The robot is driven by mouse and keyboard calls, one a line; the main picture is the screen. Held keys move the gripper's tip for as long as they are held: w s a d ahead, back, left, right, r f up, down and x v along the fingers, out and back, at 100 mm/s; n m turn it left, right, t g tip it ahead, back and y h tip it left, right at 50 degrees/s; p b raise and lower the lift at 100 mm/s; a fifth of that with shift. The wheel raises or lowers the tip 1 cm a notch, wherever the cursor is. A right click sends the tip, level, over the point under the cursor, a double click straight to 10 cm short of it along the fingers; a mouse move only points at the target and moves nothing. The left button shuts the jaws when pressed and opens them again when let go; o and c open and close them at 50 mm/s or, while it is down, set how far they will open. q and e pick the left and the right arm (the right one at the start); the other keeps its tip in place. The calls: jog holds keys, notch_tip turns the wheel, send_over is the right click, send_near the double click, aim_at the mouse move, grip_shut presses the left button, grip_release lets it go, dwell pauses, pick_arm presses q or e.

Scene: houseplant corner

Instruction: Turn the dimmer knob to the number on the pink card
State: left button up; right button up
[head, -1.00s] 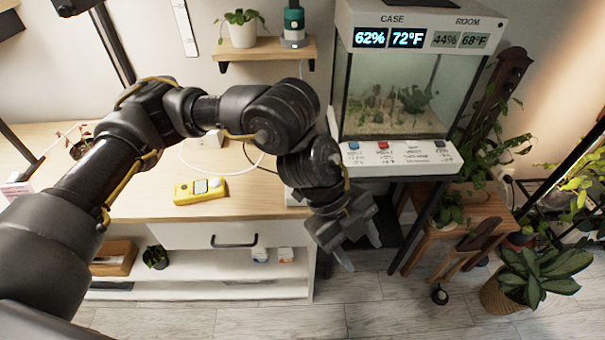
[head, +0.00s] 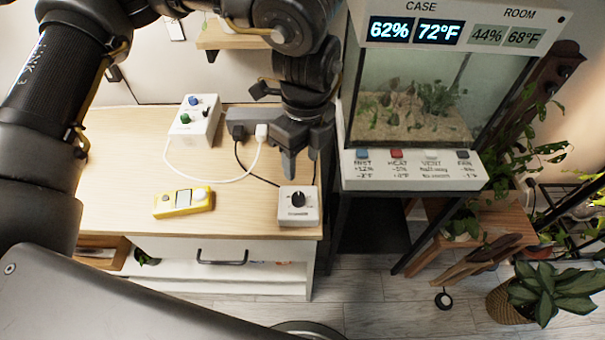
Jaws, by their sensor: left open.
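The dimmer is a small white box (head: 286,218) with a black round knob (head: 298,199) on top, at the front right corner of the wooden desktop (head: 130,140). Its markings are too small to read. My left gripper (head: 301,178) points down with its fingers apart, just above and behind the knob. It appears empty and does not visibly touch the knob. No pink card shows in the head view now. My right gripper is out of view.
A yellow meter (head: 183,202) lies left of the dimmer. A white box (head: 203,130) with blue and green knobs stands behind, with a white cable crossing the desk. A glass case (head: 415,95) with buttons stands at right.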

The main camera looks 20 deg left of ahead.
aim_at(299, 197)
pick_arm(q)
jog(key=shift+s+a+f, duration=0.1)
jog(key=shift+s+f, duration=0.1)
jog(key=shift+f, duration=0.35)
jog(key=shift+s+a+f, duration=0.1)
jog(key=shift+s+f, duration=0.1)
jog(key=shift+f, duration=0.3)
notch_tip(299, 197, down, 7)
jog(key=shift+f+p, duration=0.1)
jog(key=shift+p, duration=0.2)
jog(key=shift+f, duration=0.65)
jog(key=shift+c, duration=0.4)
jog(key=c, duration=0.7)
jog(key=shift+c, duration=1)
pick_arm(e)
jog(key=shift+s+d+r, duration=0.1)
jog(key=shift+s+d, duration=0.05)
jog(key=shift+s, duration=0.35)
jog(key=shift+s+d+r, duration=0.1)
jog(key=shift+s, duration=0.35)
